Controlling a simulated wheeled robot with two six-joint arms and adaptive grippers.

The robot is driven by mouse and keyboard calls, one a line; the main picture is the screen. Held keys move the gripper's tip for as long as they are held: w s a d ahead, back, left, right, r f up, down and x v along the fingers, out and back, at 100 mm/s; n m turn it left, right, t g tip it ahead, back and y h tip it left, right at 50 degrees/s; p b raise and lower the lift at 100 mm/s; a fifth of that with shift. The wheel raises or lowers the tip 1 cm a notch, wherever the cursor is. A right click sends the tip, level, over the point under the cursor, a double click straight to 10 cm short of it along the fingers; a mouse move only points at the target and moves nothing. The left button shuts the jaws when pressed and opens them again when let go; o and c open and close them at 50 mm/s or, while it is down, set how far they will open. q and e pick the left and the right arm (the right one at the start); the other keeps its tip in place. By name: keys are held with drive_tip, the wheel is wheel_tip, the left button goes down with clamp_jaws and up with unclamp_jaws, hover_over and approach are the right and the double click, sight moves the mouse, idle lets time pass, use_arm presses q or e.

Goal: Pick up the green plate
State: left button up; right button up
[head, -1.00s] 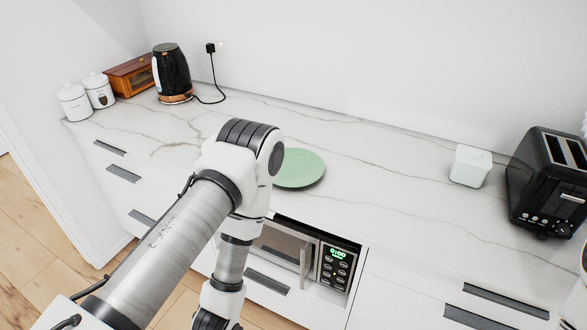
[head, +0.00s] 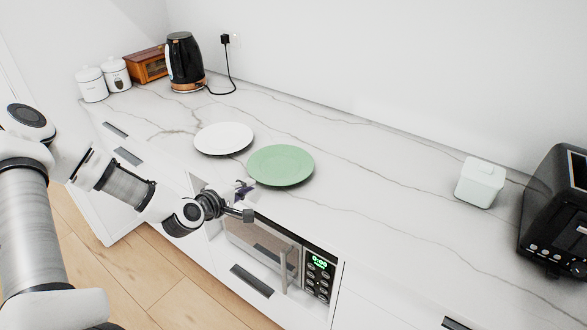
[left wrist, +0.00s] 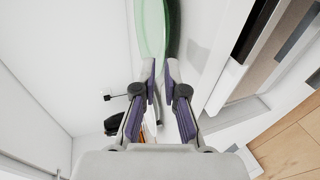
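The green plate (head: 281,166) lies flat on the marble counter, near its front edge. My left gripper (head: 245,201) is at the counter's front edge, just off the plate's near left rim. Its two fingers are apart, one higher than the other. In the left wrist view the green plate (left wrist: 151,28) shows edge-on beyond the fingertips of my left gripper (left wrist: 161,72), lined up with the gap between them. I cannot tell whether the rim is inside the gap or touching a finger. My right gripper is not in view.
A white plate (head: 223,138) lies left of the green one, close to it. The microwave (head: 265,249) sits below the counter edge under the gripper. A kettle (head: 184,62), canisters (head: 92,84) and a wooden box (head: 147,65) stand back left; a white container (head: 480,182) and toaster (head: 556,212) stand right.

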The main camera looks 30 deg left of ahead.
sight(263, 180)
use_arm(q)
drive_tip(key=shift+w+a+f, duration=0.2)
drive_tip(key=shift+w+f, duration=0.05)
drive_tip(key=shift+w, duration=0.1)
drive_tip(key=x, duration=0.2)
drive_tip(key=b+x, duration=0.1)
drive_tip(key=x, duration=0.4)
drive_tip(key=shift+d, duration=0.3)
drive_tip(key=shift+s, duration=0.15)
clamp_jaws()
drive_tip(key=shift+r, duration=0.1)
